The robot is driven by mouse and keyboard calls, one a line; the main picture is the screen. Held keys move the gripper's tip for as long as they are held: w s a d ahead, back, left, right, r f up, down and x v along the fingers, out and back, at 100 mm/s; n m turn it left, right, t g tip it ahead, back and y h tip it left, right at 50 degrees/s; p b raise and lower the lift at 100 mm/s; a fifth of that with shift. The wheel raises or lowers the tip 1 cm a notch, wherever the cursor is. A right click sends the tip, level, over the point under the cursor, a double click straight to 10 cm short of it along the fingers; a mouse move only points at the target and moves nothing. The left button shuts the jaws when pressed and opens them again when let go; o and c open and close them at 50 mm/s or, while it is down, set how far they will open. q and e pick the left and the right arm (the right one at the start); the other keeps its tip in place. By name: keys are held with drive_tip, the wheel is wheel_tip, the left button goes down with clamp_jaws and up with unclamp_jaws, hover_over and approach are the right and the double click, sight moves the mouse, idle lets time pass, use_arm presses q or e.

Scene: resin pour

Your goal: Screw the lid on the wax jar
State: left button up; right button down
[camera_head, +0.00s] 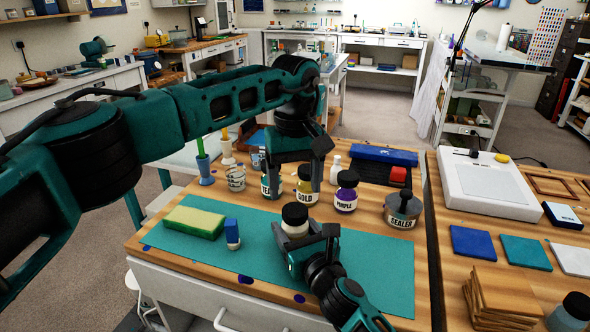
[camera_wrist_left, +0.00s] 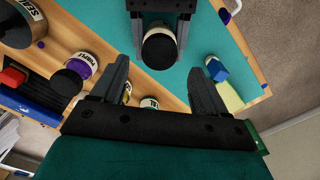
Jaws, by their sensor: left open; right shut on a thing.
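The wax jar (camera_head: 296,232) has a pale body and stands upright over the teal mat (camera_head: 369,278); its label is hidden. A black lid (camera_head: 295,213) sits on its top; I cannot tell how tight it is. My right gripper (camera_head: 303,238) is shut on the jar's body. The lid also shows in the left wrist view (camera_wrist_left: 160,50), in front of the right gripper (camera_wrist_left: 160,14). My left gripper (camera_head: 295,189) is open and empty, fingers pointing down above and behind the lid. Its two fingers stand apart in the left wrist view (camera_wrist_left: 163,72), with the lid beyond them.
Gold (camera_head: 306,197), purple (camera_head: 346,200) and teal (camera_head: 266,186) jars stand close behind the mat, with the sealer jar (camera_head: 401,219) at right. The mat's front right is mostly clear.

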sight(295, 209)
use_arm(q)
drive_tip(key=n, duration=0.7)
drive_tip(key=shift+r+n, duration=0.3)
drive_tip(key=shift+r, duration=0.05)
drive_tip(key=n, duration=0.7)
drive_tip(key=shift+r, duration=0.3)
drive_tip(key=n, duration=0.3)
drive_tip(key=shift+r+n, duration=0.2)
drive_tip(key=shift+n, duration=0.2)
drive_tip(key=n, duration=0.3)
drive_tip(key=shift+r+n, duration=0.15)
drive_tip(key=shift+n, duration=0.15)
drive_tip(key=n, duration=0.3)
drive_tip(key=shift+r, duration=0.15)
drive_tip(key=n, duration=0.4)
drive_tip(key=shift+r, duration=0.15)
drive_tip(key=shift+f, duration=4)
